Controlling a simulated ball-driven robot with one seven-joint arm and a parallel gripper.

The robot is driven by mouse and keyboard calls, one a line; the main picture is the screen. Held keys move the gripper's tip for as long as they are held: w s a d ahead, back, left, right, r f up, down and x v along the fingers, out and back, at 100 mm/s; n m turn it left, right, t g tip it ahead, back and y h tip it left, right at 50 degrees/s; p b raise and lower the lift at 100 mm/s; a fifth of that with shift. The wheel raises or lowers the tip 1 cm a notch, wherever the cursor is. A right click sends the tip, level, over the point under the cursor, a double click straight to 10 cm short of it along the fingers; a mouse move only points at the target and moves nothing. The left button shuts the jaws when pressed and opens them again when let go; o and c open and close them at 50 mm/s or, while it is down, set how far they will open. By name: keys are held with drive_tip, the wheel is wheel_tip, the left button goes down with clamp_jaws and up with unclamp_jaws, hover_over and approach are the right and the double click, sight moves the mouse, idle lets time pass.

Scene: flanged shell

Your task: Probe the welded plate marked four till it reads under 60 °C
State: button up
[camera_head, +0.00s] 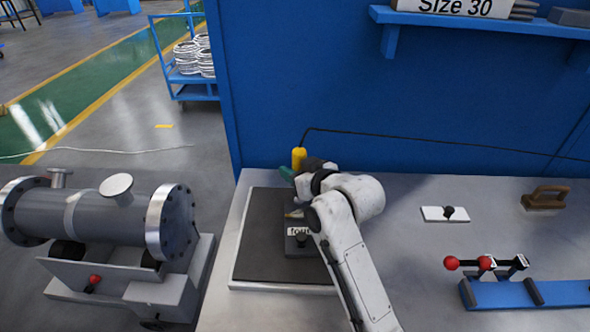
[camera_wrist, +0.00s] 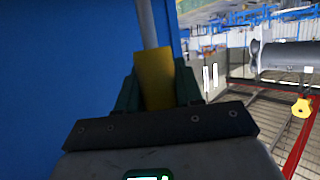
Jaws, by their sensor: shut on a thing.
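The plate marked "four" (camera_head: 300,248) is dark grey with a white label and a black knob. It lies on a dark mat (camera_head: 262,235) at the left end of the bench; my arm hides part of its right side. My gripper (camera_head: 297,172) is shut on the yellow handle of the probe (camera_head: 299,157), beyond the plate's far edge. In the wrist view the yellow handle (camera_wrist: 153,78) sits between dark green fingers, with a grey rod running up from it. I cannot see whether the probe touches the plate. A green-lit display (camera_wrist: 150,177) is cut off and unreadable.
A thin black cable runs from the probe rightward along the blue wall (camera_head: 300,80). A flanged shell (camera_head: 95,215) stands left of the bench (camera_head: 400,200). At right are a small knobbed white plate (camera_head: 445,214), a brown-handled tool (camera_head: 545,197) and a blue red-knobbed fixture (camera_head: 525,293).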

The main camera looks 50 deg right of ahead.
sight(294, 150)
drive_tip(key=shift+f+b, duration=0.35)
drive_tip(key=shift+f, duration=0.3)
drive_tip(key=shift+r, duration=0.15)
idle(1.0)
wheel_tip(294, 150, up, 7)
drive_tip(key=p, duration=0.7)
drive_tip(key=shift+w, duration=0.1)
idle(1.7)
